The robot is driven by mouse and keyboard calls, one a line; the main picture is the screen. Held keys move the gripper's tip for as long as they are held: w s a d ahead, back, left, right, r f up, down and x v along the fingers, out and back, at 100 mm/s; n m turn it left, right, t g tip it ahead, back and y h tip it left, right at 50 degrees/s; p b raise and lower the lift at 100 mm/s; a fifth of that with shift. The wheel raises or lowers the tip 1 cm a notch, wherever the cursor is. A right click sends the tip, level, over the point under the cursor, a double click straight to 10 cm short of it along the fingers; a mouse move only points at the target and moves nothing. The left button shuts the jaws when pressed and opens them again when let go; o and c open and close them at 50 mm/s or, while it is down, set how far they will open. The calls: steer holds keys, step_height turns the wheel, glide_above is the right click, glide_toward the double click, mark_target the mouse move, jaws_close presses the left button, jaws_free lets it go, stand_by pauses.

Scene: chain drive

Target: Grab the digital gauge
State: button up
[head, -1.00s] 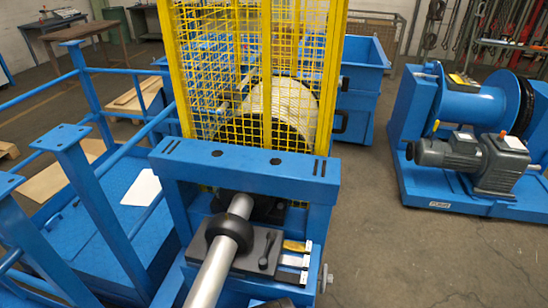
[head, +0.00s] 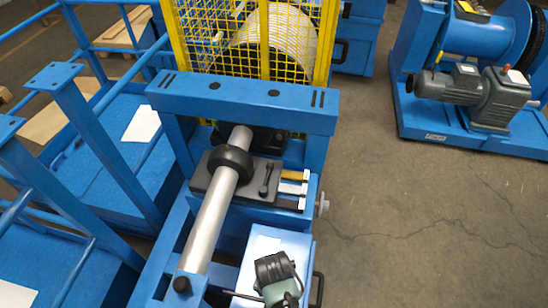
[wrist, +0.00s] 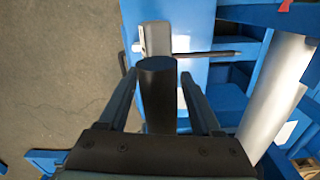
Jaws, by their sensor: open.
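What looks like the digital gauge (wrist: 155,38) is a grey body with a thin dark rod running to the right, over a light blue surface in the wrist view. A black cylinder (wrist: 157,90) stands just below the grey body in that view; I cannot tell whether it is part of the gauge. My gripper (wrist: 158,75) is open, with one finger on each side of the cylinder and gaps showing. In the head view, a dark ribbed and grey-green shape (head: 275,275) sits over the blue box at the bottom; gripper and gauge are hard to separate there.
A silver shaft (head: 212,222) with a black collar (head: 231,164) runs left of the blue box (head: 262,245). A blue crossbeam (head: 240,100) and yellow mesh guard (head: 255,50) stand behind. Blue railings (head: 100,140) are at left. Floor on the right is open, before a blue winch (head: 475,110).

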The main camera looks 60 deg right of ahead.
steer(key=shift+w+f, duration=0.1)
steer(key=shift+f, duration=0.6)
jaws_close()
stand_by(0.9)
steer(key=shift+w+d+r, duration=0.1)
steer(key=shift+d+r, duration=0.05)
